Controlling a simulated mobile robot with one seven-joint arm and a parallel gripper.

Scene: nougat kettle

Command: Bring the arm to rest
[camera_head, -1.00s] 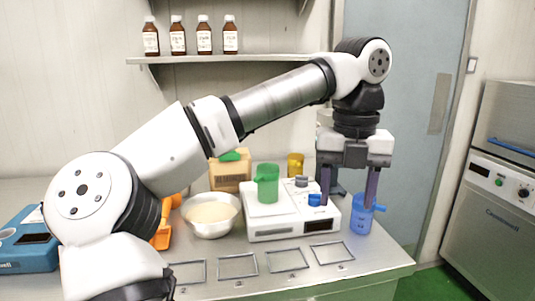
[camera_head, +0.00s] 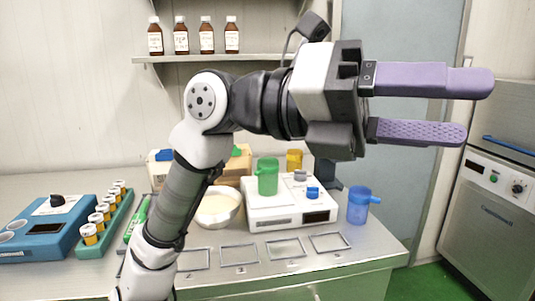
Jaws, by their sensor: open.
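My arm is raised and folded over the left part of the bench. My gripper (camera_head: 478,108) is held high at the right, in front of the door, with its two purple fingers pointing right. The fingers are apart and nothing is between them. The gripper touches nothing and is clear of the bench.
On the metal bench (camera_head: 364,254) stand a blue jug (camera_head: 358,207), a white machine (camera_head: 265,212) bearing a green jug (camera_head: 267,177), a white bowl (camera_head: 219,206), a vial rack (camera_head: 100,238) and a blue device (camera_head: 40,238). A shelf (camera_head: 185,59) holds brown bottles. An oven (camera_head: 490,215) stands right.

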